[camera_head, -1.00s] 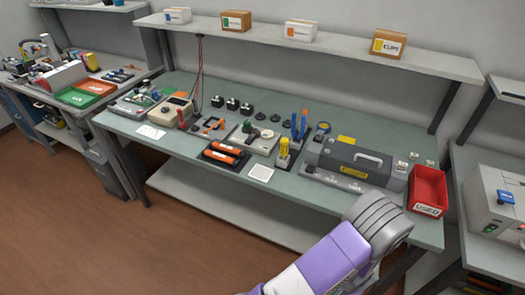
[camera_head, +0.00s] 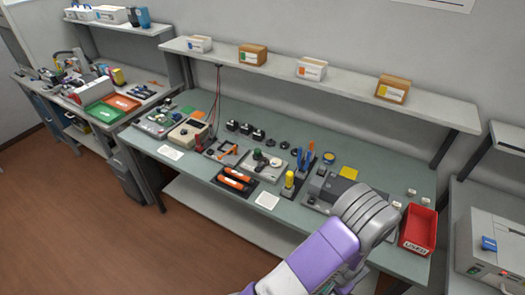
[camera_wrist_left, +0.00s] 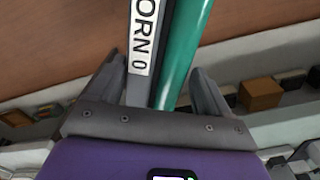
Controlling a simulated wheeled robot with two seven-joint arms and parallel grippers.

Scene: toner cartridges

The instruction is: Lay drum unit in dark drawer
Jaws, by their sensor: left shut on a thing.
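The drum unit (camera_wrist_left: 185,45) shows in the left wrist view as a long green cylinder beside a dark strip with a white label reading "ORN 0". My left gripper (camera_wrist_left: 155,65) is shut on it, with one finger on each side. The far end of the unit runs out of the picture. The left gripper does not show in the head view. A purple and grey arm part of mine crosses the bottom of the head view, without gripper fingers in sight. I cannot make out a dark drawer for certain in either view.
A second bench at left holds green (camera_head: 100,115) and orange-red trays (camera_head: 122,102). The brown floor (camera_head: 90,220) at left is clear.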

